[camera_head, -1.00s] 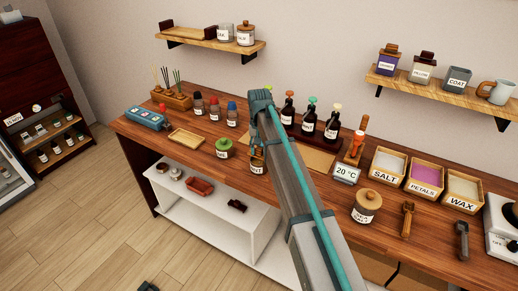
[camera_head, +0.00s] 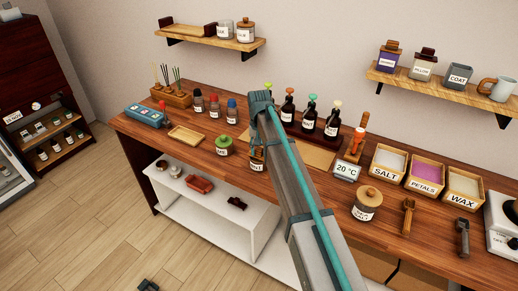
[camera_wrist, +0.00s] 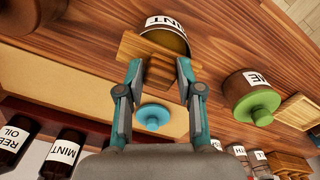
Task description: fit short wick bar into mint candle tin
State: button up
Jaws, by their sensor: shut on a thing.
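The mint candle tin (camera_wrist: 166,34) is a round amber vessel with a white MINT label. It stands on the wooden counter, and it also shows small in the head view (camera_head: 257,165). My gripper (camera_wrist: 158,74) is shut on the wooden short wick bar (camera_wrist: 160,71). The bar has a wider flat crosspiece, which overlaps the near part of the tin's opening in the wrist view. In the head view my gripper (camera_head: 257,151) is right at the top of the tin. The bar's lower end is hidden, so I cannot tell whether it is inside or just above the tin.
A green-lidded jar (camera_head: 224,146) stands close to the left of the tin. Dropper bottles (camera_head: 309,122) stand in a dark rack behind. A tan mat (camera_head: 316,159) lies to the right.

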jog(key=o, duration=1.1)
jog(key=shift+o, duration=0.2)
jog(key=shift+r, duration=0.1)
